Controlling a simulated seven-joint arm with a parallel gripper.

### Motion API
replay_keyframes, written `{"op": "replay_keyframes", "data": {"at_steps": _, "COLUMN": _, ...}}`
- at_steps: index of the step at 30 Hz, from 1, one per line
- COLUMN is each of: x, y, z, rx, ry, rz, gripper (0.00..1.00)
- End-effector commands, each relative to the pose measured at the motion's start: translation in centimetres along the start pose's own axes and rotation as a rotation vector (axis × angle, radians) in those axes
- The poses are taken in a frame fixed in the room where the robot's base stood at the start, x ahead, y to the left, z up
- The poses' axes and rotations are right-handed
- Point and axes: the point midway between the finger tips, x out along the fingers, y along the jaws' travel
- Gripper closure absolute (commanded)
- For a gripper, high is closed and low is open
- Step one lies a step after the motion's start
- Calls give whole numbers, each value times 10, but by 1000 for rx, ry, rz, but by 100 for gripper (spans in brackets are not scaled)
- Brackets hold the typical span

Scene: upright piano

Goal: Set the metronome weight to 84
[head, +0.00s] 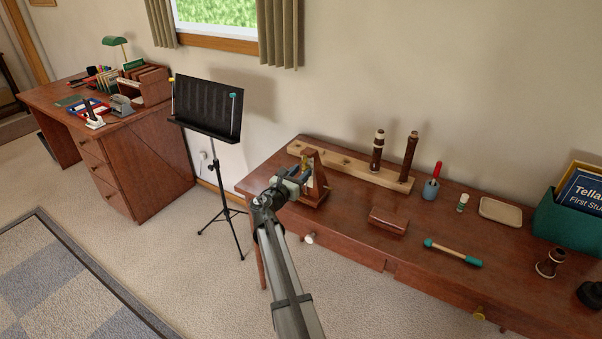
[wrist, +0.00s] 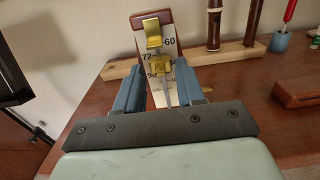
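The metronome (head: 314,192) is a dark wooden pyramid at the left end of the brown table. Its pale scale plate (wrist: 171,50) faces my gripper in the wrist view, with 72 and 60 readable near the top. In the head view my gripper (head: 301,176) is at the metronome's front.
A wooden board (head: 350,168) holding dark wind-instrument pieces stands behind the metronome. A brown wooden block (head: 388,221) and a teal-ended mallet (head: 453,253) lie to the right. A black music stand (head: 207,107) is left of the table.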

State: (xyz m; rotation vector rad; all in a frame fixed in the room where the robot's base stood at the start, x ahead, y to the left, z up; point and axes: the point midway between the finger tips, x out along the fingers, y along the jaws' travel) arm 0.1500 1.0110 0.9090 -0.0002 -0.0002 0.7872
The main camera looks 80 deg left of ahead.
Motion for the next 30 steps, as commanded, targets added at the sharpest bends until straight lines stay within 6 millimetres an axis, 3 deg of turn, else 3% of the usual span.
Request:
{"op": "replay_keyframes", "data": {"at_steps": 13, "x": 8, "y": 0, "z": 0, "rx": 0, "ry": 0, "rz": 0, "gripper": 62}}
{"op": "replay_keyframes", "data": {"at_steps": 25, "x": 8, "y": 0, "z": 0, "rx": 0, "ry": 0, "rz": -1, "gripper": 100}}
{"op": "replay_keyframes", "data": {"at_steps": 30, "x": 8, "y": 0, "z": 0, "rx": 0, "ry": 0, "rz": -1, "gripper": 100}}
